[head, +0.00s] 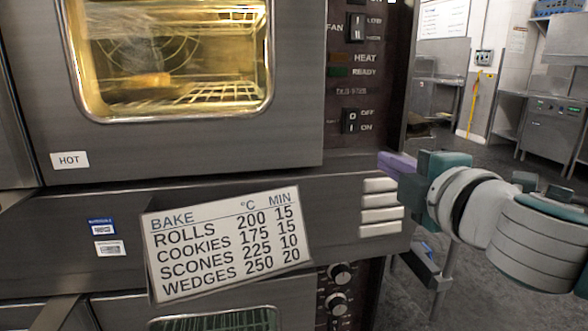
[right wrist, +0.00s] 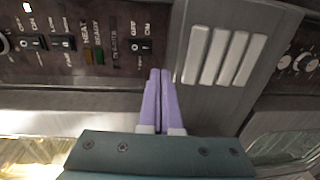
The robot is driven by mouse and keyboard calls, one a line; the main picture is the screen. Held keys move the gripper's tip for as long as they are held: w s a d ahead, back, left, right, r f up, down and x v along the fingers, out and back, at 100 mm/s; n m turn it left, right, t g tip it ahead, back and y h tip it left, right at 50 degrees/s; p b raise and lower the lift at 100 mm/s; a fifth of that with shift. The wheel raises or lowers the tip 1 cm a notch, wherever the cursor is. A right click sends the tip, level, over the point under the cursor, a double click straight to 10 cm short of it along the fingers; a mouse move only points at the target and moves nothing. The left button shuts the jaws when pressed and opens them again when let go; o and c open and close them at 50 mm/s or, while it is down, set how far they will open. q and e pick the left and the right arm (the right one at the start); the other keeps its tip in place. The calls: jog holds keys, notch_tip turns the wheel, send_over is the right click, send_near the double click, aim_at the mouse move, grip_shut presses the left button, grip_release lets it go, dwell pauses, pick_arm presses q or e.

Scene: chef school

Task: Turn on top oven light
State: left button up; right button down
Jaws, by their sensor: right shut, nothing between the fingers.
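The top oven (head: 170,150) fills the left of the head view; its window (head: 170,60) shows a bright yellow interior with racks. Its dark control panel (head: 365,90) carries a fan switch (head: 354,27) and, lower down, a black OFF/ON rocker switch (head: 351,121). The label beside the lower switch is too small to read. My right gripper (head: 385,162), with purple fingers, is shut and empty, right of and below that switch. In the right wrist view the fingertips (right wrist: 160,72) point just right of and below the OFF/ON switch (right wrist: 140,46), apparently apart from it.
A BAKE sign (head: 228,243) hangs on the front below the top oven, with pale vent slots (head: 380,208) to its right. Lower oven knobs (head: 338,273) are below. Open floor (head: 480,180) and steel equipment (head: 550,125) lie to the right.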

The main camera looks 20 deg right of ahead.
jog(key=shift+v, duration=1.05)
jog(key=shift+f, duration=0.2)
